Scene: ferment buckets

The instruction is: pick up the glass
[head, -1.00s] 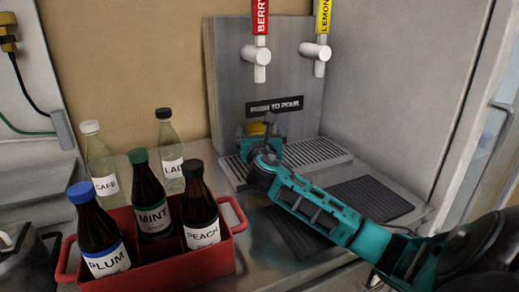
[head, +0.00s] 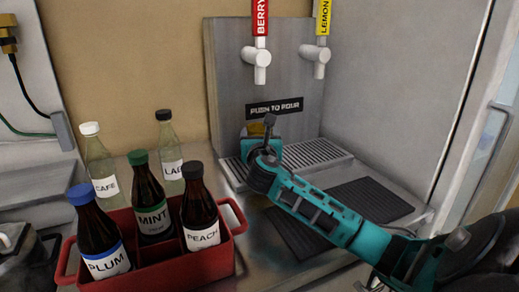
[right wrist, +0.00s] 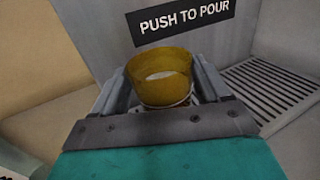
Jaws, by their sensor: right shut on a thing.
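The glass (right wrist: 160,80) is an amber cup with an open top. In the right wrist view it stands upright between the two fingers of my right gripper (right wrist: 162,92), which is shut on it. A pale patch shows inside the glass. In the head view only a small amber part of the glass (head: 256,129) shows behind my right gripper (head: 262,148), in front of the dispenser's back panel. Its base is hidden, so I cannot tell whether it touches the surface below. My left gripper is not in view.
The drip grate (head: 310,154) lies to the right of the glass. A red tap (head: 259,58) and a yellow-labelled tap (head: 318,55) hang above. A red crate (head: 160,265) with dark bottles stands at left, two clear bottles behind it. A dark mat (head: 370,200) lies at right.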

